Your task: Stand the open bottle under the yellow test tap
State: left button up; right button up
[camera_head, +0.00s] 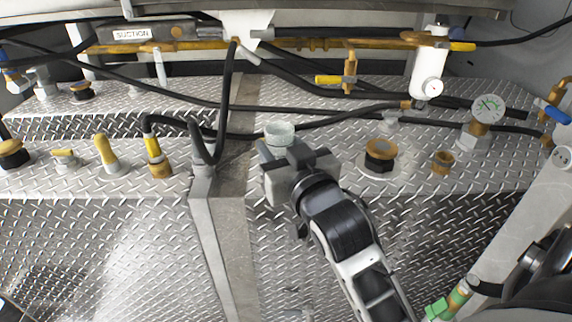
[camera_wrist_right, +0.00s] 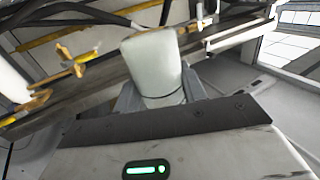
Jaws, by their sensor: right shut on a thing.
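My right gripper (camera_head: 278,146) is shut on a pale, translucent bottle (camera_head: 279,131) above the diamond-plate deck. In the head view only the bottle's round upper part shows, and my gripper hides the rest. In the right wrist view the bottle (camera_wrist_right: 152,62) stands between the two fingers (camera_wrist_right: 160,98), leaning slightly in the picture. A brass tap with a yellow lever (camera_head: 328,79) hangs from the yellow pipe, behind and to the right of the bottle. The bottle is apart from it. My left gripper is not in view.
Black hoses (camera_head: 305,108) cross the deck behind the bottle. A black-collared brass filler (camera_head: 381,154) and a gauge (camera_head: 488,107) stand to the right. A white cylinder (camera_head: 430,65) hangs at the back right. A grey upright channel (camera_head: 204,183) is left of my gripper.

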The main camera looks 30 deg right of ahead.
jog(key=w+d+f, duration=0.2)
jog(key=w+f, duration=0.1)
jog(key=w+d+f, duration=0.2)
jog(key=w+f, duration=0.1)
jog(key=w, duration=0.1)
jog(key=w+d+f, duration=0.2)
jog(key=w+f, duration=0.1)
jog(key=w, duration=0.1)
jog(key=shift+w+d, duration=0.2)
jog(key=shift+d, duration=0.05)
jog(key=shift+w+d+f+b, duration=0.1)
jog(key=shift+w+f+b, duration=0.1)
jog(key=shift+f+b, duration=0.15)
jog(key=shift+f, duration=1.55)
jog(key=shift+f, duration=0.1)
jog(key=shift+f, duration=0.15)
jog(key=o, duration=1)
